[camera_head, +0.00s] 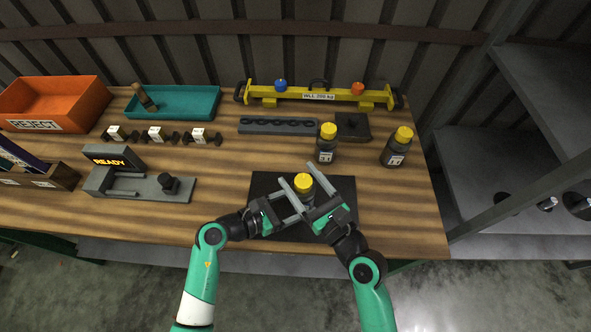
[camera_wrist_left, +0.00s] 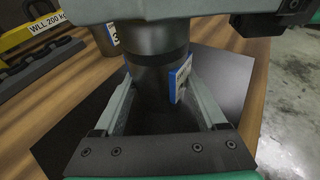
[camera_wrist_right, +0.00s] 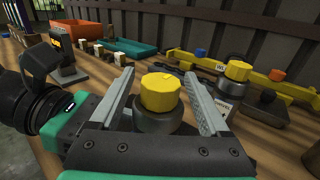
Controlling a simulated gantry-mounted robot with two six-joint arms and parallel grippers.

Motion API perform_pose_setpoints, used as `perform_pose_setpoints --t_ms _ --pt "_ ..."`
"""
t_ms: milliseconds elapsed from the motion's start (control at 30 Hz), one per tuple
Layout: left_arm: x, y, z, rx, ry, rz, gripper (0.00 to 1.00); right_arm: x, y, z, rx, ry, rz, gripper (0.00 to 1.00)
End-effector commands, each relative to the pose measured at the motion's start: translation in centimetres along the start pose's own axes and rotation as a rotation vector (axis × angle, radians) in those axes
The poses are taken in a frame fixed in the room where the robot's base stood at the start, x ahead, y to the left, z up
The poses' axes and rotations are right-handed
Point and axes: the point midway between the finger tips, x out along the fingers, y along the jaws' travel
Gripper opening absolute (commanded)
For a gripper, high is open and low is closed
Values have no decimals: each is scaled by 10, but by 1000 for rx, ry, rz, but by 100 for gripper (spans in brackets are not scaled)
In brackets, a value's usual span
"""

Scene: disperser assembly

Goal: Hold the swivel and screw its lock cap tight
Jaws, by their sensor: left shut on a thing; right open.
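The swivel is a dark cylindrical body with a yellow lock cap (camera_head: 303,182), upright above the black mat (camera_head: 262,187) at the front of the table. In the left wrist view the dark swivel body (camera_wrist_left: 158,75) stands between the fingers of my left gripper (camera_head: 290,206), which is shut on it. A blue-edged white label (camera_wrist_left: 180,78) shows on its side. In the right wrist view the yellow cap (camera_wrist_right: 160,92) sits on the dark body, between the spread fingers of my right gripper (camera_wrist_right: 165,88). My right gripper is open around the cap, with gaps on both sides.
Two more yellow-capped swivels (camera_head: 326,143) (camera_head: 397,146) stand behind, near a dark rack (camera_head: 278,126) and a yellow lifting beam (camera_head: 318,94). A grey fixture with a READY display (camera_head: 113,158) is at left. An orange reject bin (camera_head: 60,100) and teal tray (camera_head: 190,101) stand at back left.

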Motion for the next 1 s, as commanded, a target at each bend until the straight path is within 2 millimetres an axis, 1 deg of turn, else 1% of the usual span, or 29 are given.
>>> perform_pose_setpoints --t_ms 33,100,200,467,500,567,700,867,900,1000 --pt "0 0 0 0 1 0 0 8 0 1 1 -1 0 80" --pt "0 0 0 0 1 0 0 16 0 0 1 0 1 80" --pt "0 0 0 0 1 1 0 23 0 0 1 -1 0 80" --pt "0 0 0 0 1 1 0 24 0 0 0 -1 -1 80" --pt "0 0 0 0 1 1 0 24 0 0 0 -1 -1 73" --pt "0 0 0 0 1 1 0 24 0 0 0 -1 -1 62" --pt "0 0 -1 0 1 1 0 24 0 0 0 -1 -1 37" --pt "0 0 -1 0 1 1 0 24 0 0 0 -1 -1 8" --pt "0 0 -1 0 1 1 0 24 0 0 0 -1 -1 1" --pt "0 0 -1 0 1 1 0 24 0 0 0 0 -2 0"
